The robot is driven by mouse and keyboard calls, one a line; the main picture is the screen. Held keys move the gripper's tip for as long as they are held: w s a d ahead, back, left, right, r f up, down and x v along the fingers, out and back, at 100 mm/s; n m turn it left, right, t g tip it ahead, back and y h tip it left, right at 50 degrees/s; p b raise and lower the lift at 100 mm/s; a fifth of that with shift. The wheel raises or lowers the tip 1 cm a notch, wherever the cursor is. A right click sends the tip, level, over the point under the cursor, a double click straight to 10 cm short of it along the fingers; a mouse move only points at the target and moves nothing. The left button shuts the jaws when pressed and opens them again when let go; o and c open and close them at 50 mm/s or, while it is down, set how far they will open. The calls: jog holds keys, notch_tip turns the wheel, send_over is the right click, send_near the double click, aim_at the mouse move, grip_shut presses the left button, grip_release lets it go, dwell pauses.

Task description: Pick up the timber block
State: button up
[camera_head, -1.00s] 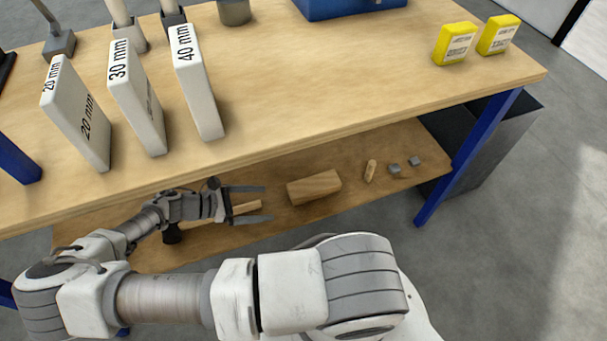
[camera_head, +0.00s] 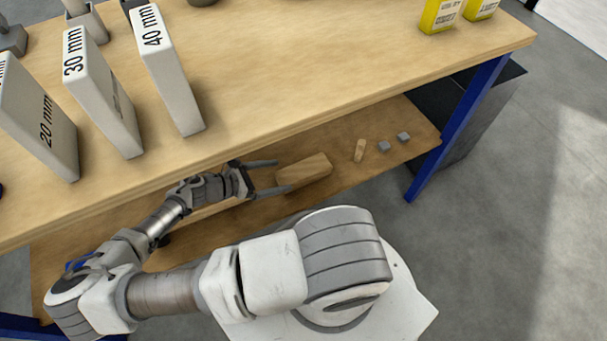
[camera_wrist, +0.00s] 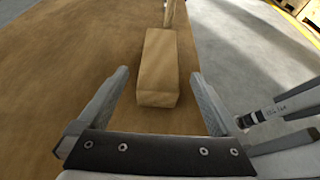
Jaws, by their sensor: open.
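The timber block (camera_head: 306,171) is a light wooden block lying on the lower shelf of the workbench. It also shows in the wrist view (camera_wrist: 159,70), lying lengthwise away from me. My gripper (camera_head: 278,177) is open at the left end of the block. The jaws hold nothing.
The lower shelf (camera_head: 240,225) lies under the bench top (camera_head: 300,75), which overhangs it. A small wooden peg (camera_head: 360,150) and two small grey cubes (camera_head: 384,146) lie right of the block. A blue bench leg (camera_head: 450,135) stands at the right.

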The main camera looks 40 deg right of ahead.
aim_at(298, 172)
jog(key=b+x, duration=0.1)
jog(key=x, duration=0.6)
jog(key=shift+r+b, duration=0.1)
jog(key=shift+b, duration=0.25)
jog(key=shift+a, duration=0.1)
jog(key=c, duration=1.5)
